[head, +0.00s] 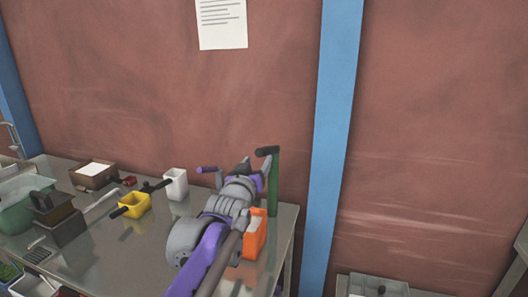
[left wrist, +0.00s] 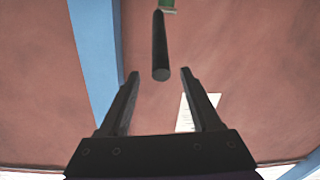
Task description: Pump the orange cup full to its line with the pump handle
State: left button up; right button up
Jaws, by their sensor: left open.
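The pump is a green post (head: 274,185) at the right end of the metal table, with a dark pump handle (head: 267,151) on top. The orange cup (head: 255,236) stands low beside the post, partly hidden by my left arm; something pale shows at its top, but I cannot tell its fill level or line. My left gripper (head: 247,164) is close to the handle. In the left wrist view its fingers (left wrist: 160,74) are open and empty, and the handle's free end (left wrist: 160,50) points in between the fingertips, with no clear contact. My right gripper is not in view.
The metal table (head: 150,245) holds a yellow cup (head: 136,205), a white cup (head: 175,184), a green tub (head: 20,205), a dark box (head: 57,222) and a brown box (head: 93,175). A blue pillar (head: 332,140) rises behind and right of the pump.

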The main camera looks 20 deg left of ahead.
aim_at(260, 156)
pick_arm(q)
jog(key=w, duration=0.7)
jog(key=shift+w+a+p, duration=0.15)
jog(key=shift+a+p, duration=0.05)
jog(key=shift+p, duration=0.15)
jog(key=shift+c, duration=0.2)
grip_shut()
dwell(0.9)
